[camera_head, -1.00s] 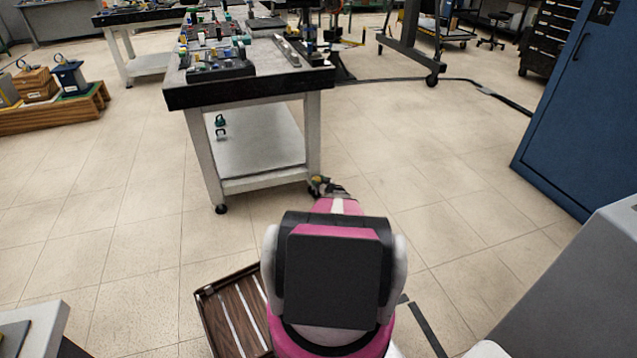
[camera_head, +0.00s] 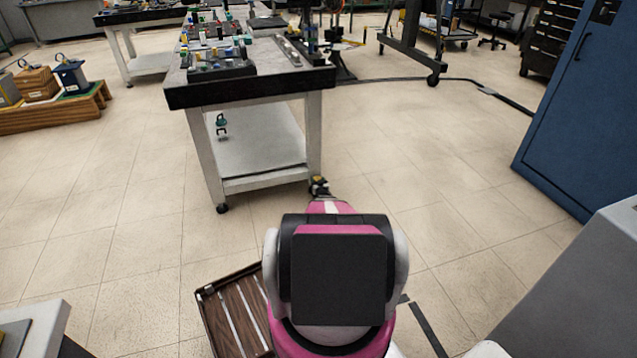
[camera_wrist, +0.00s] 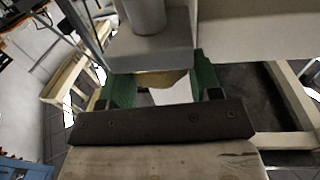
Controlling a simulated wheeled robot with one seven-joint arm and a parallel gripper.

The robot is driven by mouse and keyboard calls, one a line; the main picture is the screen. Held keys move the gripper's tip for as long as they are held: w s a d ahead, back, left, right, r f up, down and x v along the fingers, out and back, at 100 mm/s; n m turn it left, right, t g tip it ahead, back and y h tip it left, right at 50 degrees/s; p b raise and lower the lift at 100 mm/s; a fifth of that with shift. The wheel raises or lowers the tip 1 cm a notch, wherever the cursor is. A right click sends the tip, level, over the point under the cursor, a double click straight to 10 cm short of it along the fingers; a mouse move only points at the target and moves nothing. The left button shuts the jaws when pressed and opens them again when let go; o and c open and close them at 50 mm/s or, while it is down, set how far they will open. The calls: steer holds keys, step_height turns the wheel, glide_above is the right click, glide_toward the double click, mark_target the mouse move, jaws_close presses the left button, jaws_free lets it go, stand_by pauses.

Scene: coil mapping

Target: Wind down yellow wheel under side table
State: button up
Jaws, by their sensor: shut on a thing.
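The side table (camera_head: 255,92) stands ahead, with a dark top edge, pale legs and a lower shelf. My gripper (camera_head: 319,183) is low at the foot of its front right leg and looks tiny in the head view. In the wrist view, the two green fingertips of my gripper (camera_wrist: 162,82) stand either side of a dull yellow, partly hidden piece, which I take to be the yellow wheel (camera_wrist: 160,77). The fingers are shut on it. A grey block and cylinder (camera_wrist: 147,30) sit just beyond it. The wheel's full outline is hidden.
A slatted brown tray (camera_head: 232,310) lies on the floor left of my arm. A blue cabinet (camera_head: 585,110) stands at the right, and a grey block (camera_head: 575,290) is at the lower right. Open tiled floor (camera_head: 450,190) lies right of the table.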

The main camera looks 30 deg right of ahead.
steer(key=m+g+h, duration=0.1)
steer(key=h, duration=0.1)
steer(key=m+g+h, duration=0.1)
steer(key=m+h, duration=0.1)
steer(key=shift+w+a+m+h, duration=0.15)
steer(key=shift+a+m+h, duration=0.15)
steer(key=shift+a+h, duration=0.1)
steer(key=shift+w+a+m+g+h, duration=0.1)
steer(key=shift+w+m+g+h, duration=0.05)
steer(key=shift+m+g+h, duration=1.4)
steer(key=shift+g+h, duration=0.35)
steer(key=shift+g, duration=0.2)
steer(key=o, duration=0.9)
steer(key=shift+o, duration=0.2)
steer(key=shift+t, duration=0.3)
